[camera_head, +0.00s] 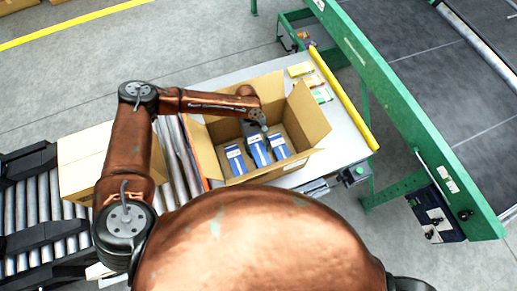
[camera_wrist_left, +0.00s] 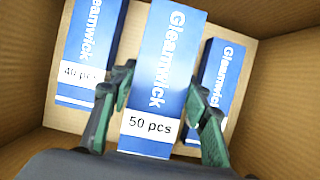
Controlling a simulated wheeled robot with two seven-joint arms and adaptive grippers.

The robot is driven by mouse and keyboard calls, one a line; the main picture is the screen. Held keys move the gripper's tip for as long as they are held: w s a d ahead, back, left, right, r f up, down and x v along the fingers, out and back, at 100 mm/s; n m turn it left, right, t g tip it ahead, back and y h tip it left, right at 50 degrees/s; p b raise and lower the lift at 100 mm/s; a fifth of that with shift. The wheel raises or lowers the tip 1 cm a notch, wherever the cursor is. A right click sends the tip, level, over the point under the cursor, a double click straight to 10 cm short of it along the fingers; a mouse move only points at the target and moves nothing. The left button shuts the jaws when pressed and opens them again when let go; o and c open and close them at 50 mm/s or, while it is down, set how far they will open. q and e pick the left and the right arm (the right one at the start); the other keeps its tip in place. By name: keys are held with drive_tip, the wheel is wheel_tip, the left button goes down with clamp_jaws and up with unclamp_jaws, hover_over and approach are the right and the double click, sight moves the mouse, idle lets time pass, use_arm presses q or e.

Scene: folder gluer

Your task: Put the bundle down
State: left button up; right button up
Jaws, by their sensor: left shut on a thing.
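My left gripper (camera_wrist_left: 160,100) reaches down into an open cardboard box (camera_head: 210,150) and is shut on a blue and white bundle (camera_wrist_left: 160,60) marked "Cleanwick 50 pcs". The held bundle also shows in the head view (camera_head: 257,152). One bundle marked "40 pcs" (camera_wrist_left: 88,45) stands on its left and another blue and white bundle (camera_wrist_left: 218,75) on its right, with narrow gaps between. I cannot tell whether the held bundle touches the box floor. My right gripper is not in view.
The box stands on a light table (camera_head: 345,140) with a yellow bar (camera_head: 345,100) along its right edge. Small coloured packs (camera_head: 300,69) lie behind the box. A closed carton (camera_head: 85,165) sits on the roller conveyor (camera_head: 40,215) at left. The box walls surround the gripper.

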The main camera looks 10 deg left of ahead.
use_arm(q)
drive_tip(key=shift+f, duration=0.3)
drive_tip(key=shift+f, duration=0.4)
drive_tip(key=o, duration=1.4)
drive_tip(key=shift+f, duration=0.1)
drive_tip(key=shift+o, duration=0.2)
drive_tip(key=shift+w+r, duration=0.1)
drive_tip(key=shift+r, duration=0.4)
drive_tip(key=p+v, duration=0.2)
drive_tip(key=v, duration=1)
drive_tip(key=shift+r, duration=0.2)
drive_tip(key=shift+d, duration=0.1)
